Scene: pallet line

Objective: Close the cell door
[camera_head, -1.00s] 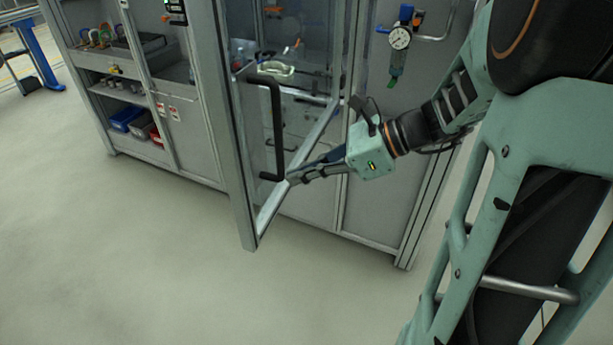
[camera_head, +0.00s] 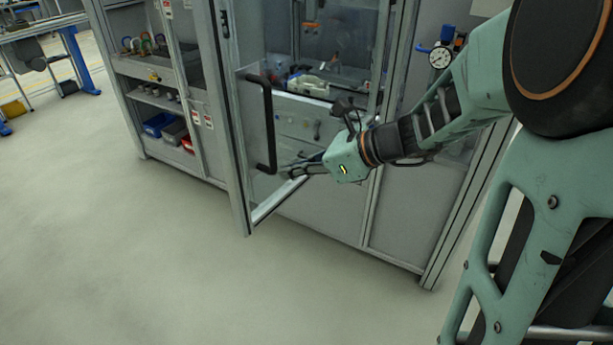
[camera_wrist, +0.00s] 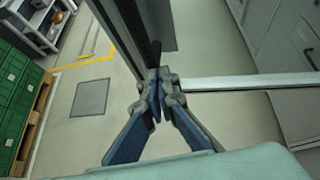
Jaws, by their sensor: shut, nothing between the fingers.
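The cell door (camera_head: 240,190) is a framed, see-through panel with a long black handle (camera_head: 267,125). It stands ajar, its free edge swung out from the cell (camera_head: 335,215). My gripper (camera_head: 284,173) is shut and empty at the door's lower part, close to the handle's lower end. In the wrist view my fingertips (camera_wrist: 158,82) meet beside the dark handle (camera_wrist: 143,30) and the door's pale lower rail (camera_wrist: 240,82). I cannot tell whether they touch the door.
Left of the door is a shelf unit (camera_head: 150,97) with blue, grey and red bins. A pressure gauge (camera_head: 440,57) is on the cell's right panel. Green crates (camera_wrist: 14,90) on a pallet show in the wrist view. The floor in front (camera_head: 150,270) is clear.

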